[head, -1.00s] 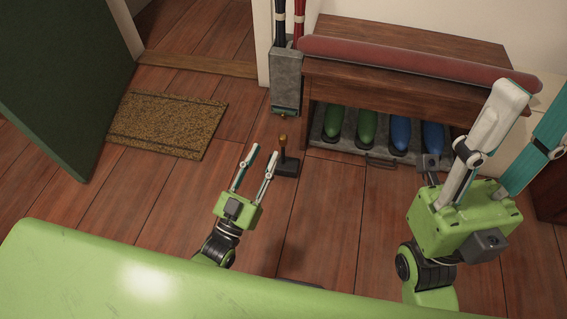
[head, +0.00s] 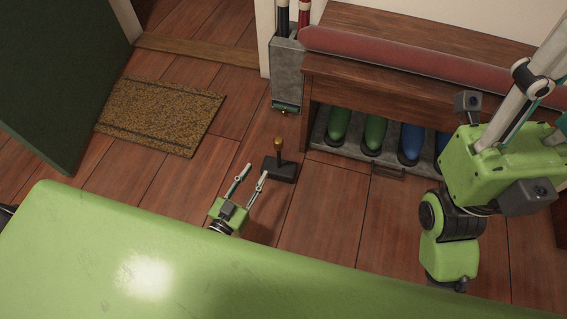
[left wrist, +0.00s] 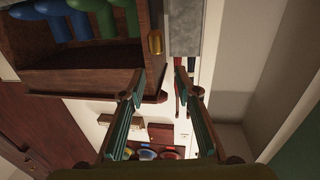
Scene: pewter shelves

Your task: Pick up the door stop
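The door stop (head: 283,170) stands upright on the wood floor, with a black block base, a dark stem and a brass knob on top. My left gripper (head: 254,171) is open and empty, just left of and nearer than the door stop in the head view. In the left wrist view its two fingers (left wrist: 160,80) are spread. A brass piece there (left wrist: 155,42), seemingly the door stop's knob, shows just beyond the fingers. My right gripper (head: 545,92) is at the right edge, its fingers apart and partly out of frame.
A wooden bench (head: 340,80) with a long red cushion (head: 400,57) stands behind, with green and blue boots on a grey tray (head: 327,140) below. A grey umbrella stand (head: 287,75) is behind the door stop. A doormat (head: 160,115) and green door (head: 60,80) lie left.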

